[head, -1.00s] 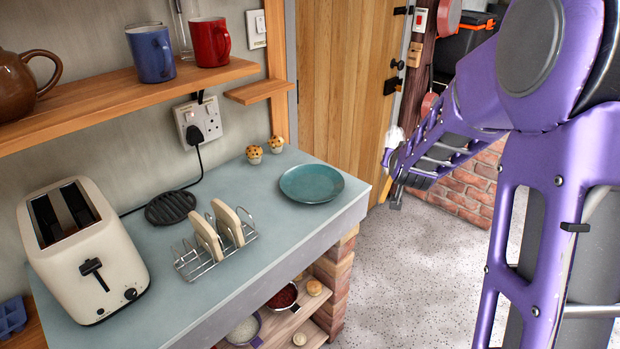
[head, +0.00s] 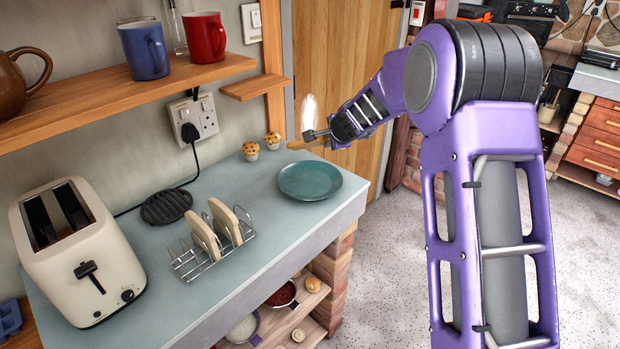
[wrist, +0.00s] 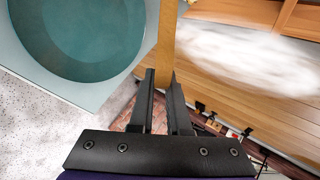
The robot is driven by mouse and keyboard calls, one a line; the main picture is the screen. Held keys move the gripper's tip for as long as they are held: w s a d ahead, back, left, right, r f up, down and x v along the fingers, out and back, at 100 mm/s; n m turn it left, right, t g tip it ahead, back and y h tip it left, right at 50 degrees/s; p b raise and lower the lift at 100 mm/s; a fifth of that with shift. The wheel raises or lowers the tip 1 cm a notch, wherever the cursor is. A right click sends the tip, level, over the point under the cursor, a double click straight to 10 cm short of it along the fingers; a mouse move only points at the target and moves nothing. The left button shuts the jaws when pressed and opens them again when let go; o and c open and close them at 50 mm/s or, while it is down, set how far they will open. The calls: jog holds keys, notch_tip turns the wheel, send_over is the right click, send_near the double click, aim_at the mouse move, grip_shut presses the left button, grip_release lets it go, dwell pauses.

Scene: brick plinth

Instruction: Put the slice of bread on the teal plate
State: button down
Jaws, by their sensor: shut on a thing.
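The slice of bread (head: 301,144) is in my gripper (head: 311,134), seen nearly edge-on as a tan strip in the head view. In the wrist view the bread (wrist: 167,32) shows as a narrow tan strip running out from between the two black fingers (wrist: 162,78), which are shut on it. The teal plate (head: 310,180) lies on the counter near its far right end and looks empty. My gripper and the bread are above the plate's back edge in the head view, apart from it. The plate (wrist: 75,40) fills the upper left of the wrist view.
A wire rack (head: 213,258) with two bread slices and a cream toaster (head: 80,255) stand on the counter (head: 250,205). Two muffins (head: 262,147) sit behind the plate. A wooden shelf (head: 120,95) with mugs hangs above. A pale blur (head: 309,112) shows near my gripper.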

notch_tip(320, 180, down, 6)
jog(key=b, duration=0.3)
jog(key=shift+f, duration=0.2)
jog(key=shift+f+b, duration=0.7)
jog(key=shift+b, duration=0.1)
jog(key=c, duration=1)
grip_release()
jog(key=shift+c, duration=0.2)
jog(key=shift+v, duration=4)
